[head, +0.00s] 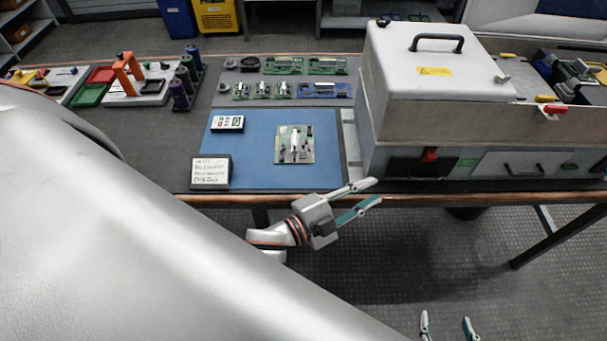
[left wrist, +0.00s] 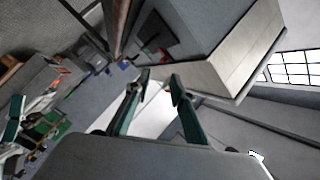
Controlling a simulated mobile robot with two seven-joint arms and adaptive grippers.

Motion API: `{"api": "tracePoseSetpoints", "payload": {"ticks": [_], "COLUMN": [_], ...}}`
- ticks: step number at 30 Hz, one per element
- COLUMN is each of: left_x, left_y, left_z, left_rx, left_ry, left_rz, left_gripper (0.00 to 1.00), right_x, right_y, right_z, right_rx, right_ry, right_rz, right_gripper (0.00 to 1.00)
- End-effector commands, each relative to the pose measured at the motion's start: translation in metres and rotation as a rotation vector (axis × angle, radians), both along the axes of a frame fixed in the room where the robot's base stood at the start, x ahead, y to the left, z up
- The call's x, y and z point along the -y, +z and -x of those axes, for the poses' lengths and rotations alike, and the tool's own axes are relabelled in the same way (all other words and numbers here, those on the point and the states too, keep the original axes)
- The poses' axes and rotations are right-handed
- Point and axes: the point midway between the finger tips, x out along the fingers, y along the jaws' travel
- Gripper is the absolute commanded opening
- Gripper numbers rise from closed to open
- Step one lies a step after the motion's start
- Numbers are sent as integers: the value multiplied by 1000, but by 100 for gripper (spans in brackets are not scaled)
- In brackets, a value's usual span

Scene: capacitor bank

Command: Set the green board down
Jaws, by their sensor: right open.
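A grey-green board (head: 295,158) with a pale cylindrical part and small dark parts lies flat on the blue mat (head: 255,168). No gripper touches it. My left gripper (head: 371,192) is open and empty in front of the table's front edge, to the right of and nearer than the board. Its parted fingers also show in the left wrist view (left wrist: 160,80), with nothing between them. My right gripper (head: 447,324) is at the bottom of the head view, open and empty, over the floor.
A grey lidded box (head: 440,85) stands right of the mat. A label sign (head: 210,172) and a handheld meter (head: 228,123) are on the mat's left side. Several boards lie on the grey strip (head: 225,99) behind. My arm hides the lower left.

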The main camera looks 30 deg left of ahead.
Motion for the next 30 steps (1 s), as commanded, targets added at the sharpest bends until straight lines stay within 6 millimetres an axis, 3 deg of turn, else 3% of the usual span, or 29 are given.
{"api": "tracePoseSetpoints", "payload": {"ticks": [1, 3, 6, 9, 14, 30], "left_x": [-24, -52, -80, -95, -104, -104], "left_y": [-39, -83, -132, -162, -179, -179], "left_z": [15, 37, 72, 100, 119, 119], "left_rx": [-168, -363, -572, -704, -785, -786], "left_ry": [91, 205, 336, 423, 480, 480], "left_rz": [99, 223, 360, 448, 508, 507], "left_gripper": [23, 23, 23, 23, 23, 23], "right_x": [0, 0, 0, 0, 0, 0], "right_y": [0, 0, 0, 0, 0, 0], "right_z": [0, 0, 0, 0, 0, 0], "right_rx": [0, 0, 0, 0, 0, 1], "right_ry": [0, 0, 0, 0, 0, 0], "right_rz": [0, 0, 0, 0, 0, 0], "right_gripper": [59, 59, 59, 59, 59, 59]}}
